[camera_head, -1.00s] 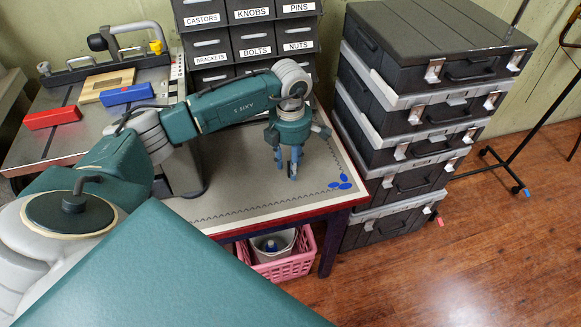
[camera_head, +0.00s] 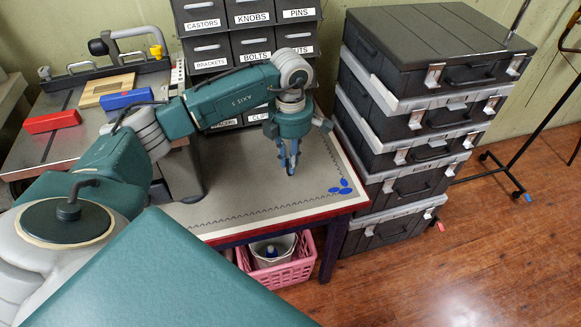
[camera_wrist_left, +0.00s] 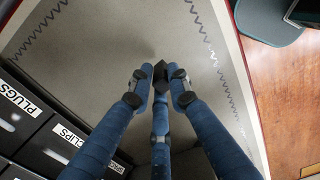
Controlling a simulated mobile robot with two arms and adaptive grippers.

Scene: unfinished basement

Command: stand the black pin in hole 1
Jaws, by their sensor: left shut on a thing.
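In the head view the pin is too small to make out. No hole or hole number can be made out in either view. My right gripper is not in view.
Labelled drawers (camera_head: 249,42) stand close behind the gripper. Stacked black cases (camera_head: 422,110) stand right of the table. A red block (camera_head: 52,121), a blue block (camera_head: 126,99) and a wooden piece (camera_head: 104,89) lie at left. The mat (camera_head: 235,200) is mostly clear. A pink basket (camera_head: 285,272) sits below.

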